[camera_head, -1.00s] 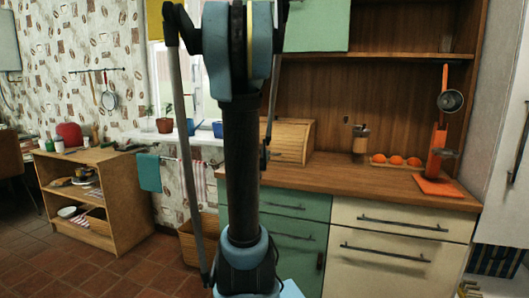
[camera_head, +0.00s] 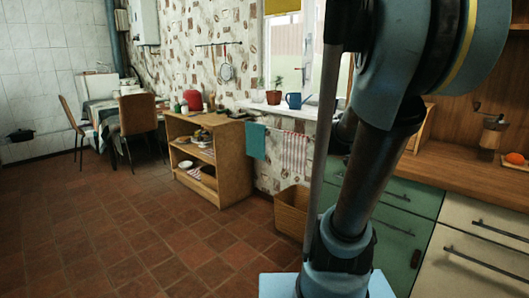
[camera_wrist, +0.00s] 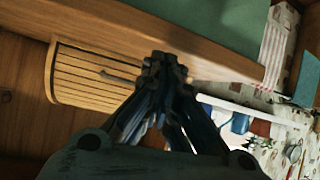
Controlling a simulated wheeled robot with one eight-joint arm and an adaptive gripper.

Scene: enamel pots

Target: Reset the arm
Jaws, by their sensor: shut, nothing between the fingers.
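My gripper (camera_wrist: 165,72) shows in the wrist view with its dark fingers together and nothing between them. A wooden bread box (camera_wrist: 95,76) with a slatted front and a handle appears to the left of the fingertips, and the picture is turned on its side. In the head view my arm rises through the right half of the picture and hides part of the counter and window. My gripper cannot be made out in the head view.
The wooden counter (camera_head: 453,170) with green and cream drawers runs along the right. A low wooden shelf (camera_head: 236,161) stands by the wall, with a wicker basket (camera_head: 292,209) on the floor beside it. A table and chairs (camera_head: 138,120) are at far left. The tiled floor (camera_head: 130,220) is open.

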